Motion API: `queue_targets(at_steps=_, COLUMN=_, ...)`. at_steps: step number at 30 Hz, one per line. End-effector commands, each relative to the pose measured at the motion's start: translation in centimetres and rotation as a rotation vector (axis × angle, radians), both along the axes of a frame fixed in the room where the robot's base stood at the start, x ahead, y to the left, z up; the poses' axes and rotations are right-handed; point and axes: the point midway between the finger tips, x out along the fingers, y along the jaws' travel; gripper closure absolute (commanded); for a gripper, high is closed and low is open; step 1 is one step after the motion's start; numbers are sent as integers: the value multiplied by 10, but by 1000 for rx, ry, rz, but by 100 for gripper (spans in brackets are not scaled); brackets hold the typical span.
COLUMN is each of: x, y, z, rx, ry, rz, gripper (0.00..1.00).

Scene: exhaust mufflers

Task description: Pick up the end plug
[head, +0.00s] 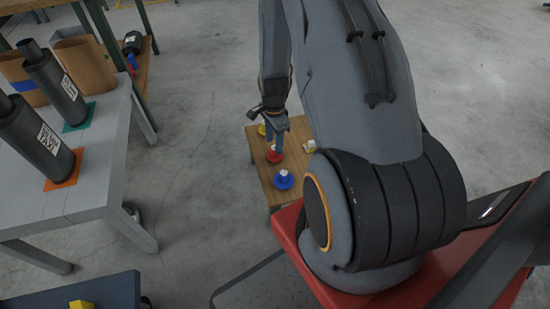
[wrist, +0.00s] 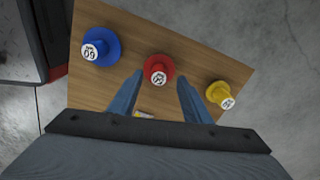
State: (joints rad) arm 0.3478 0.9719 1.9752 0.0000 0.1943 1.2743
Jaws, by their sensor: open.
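Three end plugs stand on a small wooden table (wrist: 120,35) in the wrist view. The blue plug (wrist: 108,38) is at the left, the red plug (wrist: 167,66) in the middle and the yellow plug (wrist: 231,88) at the right. Each has a white numbered top. My gripper (wrist: 160,80) is open with two blue fingers. The red plug lies just beyond and between its fingertips, and nothing is held. In the head view my gripper (head: 274,140) is above the red plug (head: 273,157), with the blue plug (head: 283,180) nearer and a yellow plug (head: 262,130) partly hidden behind it.
A grey table (head: 105,150) at the left holds dark mufflers (head: 55,85) on orange and green mats, with brown cylinders behind. Open concrete floor lies between the tables.

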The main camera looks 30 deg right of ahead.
Motion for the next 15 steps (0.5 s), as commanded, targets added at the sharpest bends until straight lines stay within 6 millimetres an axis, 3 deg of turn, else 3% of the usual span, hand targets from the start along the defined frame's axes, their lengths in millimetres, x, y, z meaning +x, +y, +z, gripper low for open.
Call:
queue_targets(at_steps=6, x=-2, y=1, z=-34, rx=0, ry=2, rz=0, gripper=56)
queue_targets(at_steps=15, x=-2, y=1, z=-38, rx=0, ry=-1, rz=1, gripper=59)
